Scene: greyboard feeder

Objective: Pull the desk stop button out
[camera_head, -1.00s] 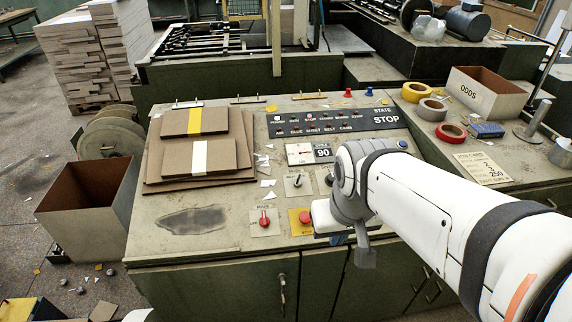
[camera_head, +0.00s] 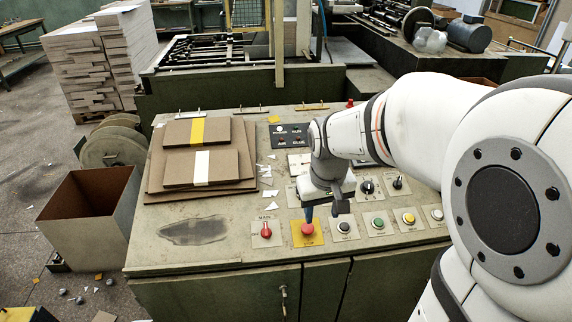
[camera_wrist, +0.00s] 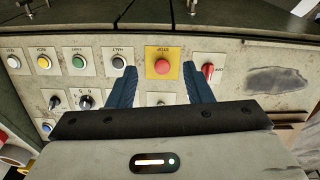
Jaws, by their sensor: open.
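The desk stop button is a red mushroom button (camera_head: 307,229) on a yellow square plate (camera_head: 307,240) near the front edge of the desk. In the wrist view the red button (camera_wrist: 162,65) lies between and beyond my two blue fingertips, on its yellow plate marked STOP (camera_wrist: 162,51). My gripper (camera_head: 322,212) is open and empty, pointing down just above and beside the button in the head view. The fingers (camera_wrist: 160,72) stand on either side of the button and appear apart from it. Whether the button is pressed in cannot be told.
A red rotary switch (camera_head: 266,230) sits left of the button. A halt button (camera_head: 344,227) and a green button (camera_head: 378,223) sit to its right. Stacked boards (camera_head: 202,168) lie on the desk's left part. My arm hides much of the desk's right side.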

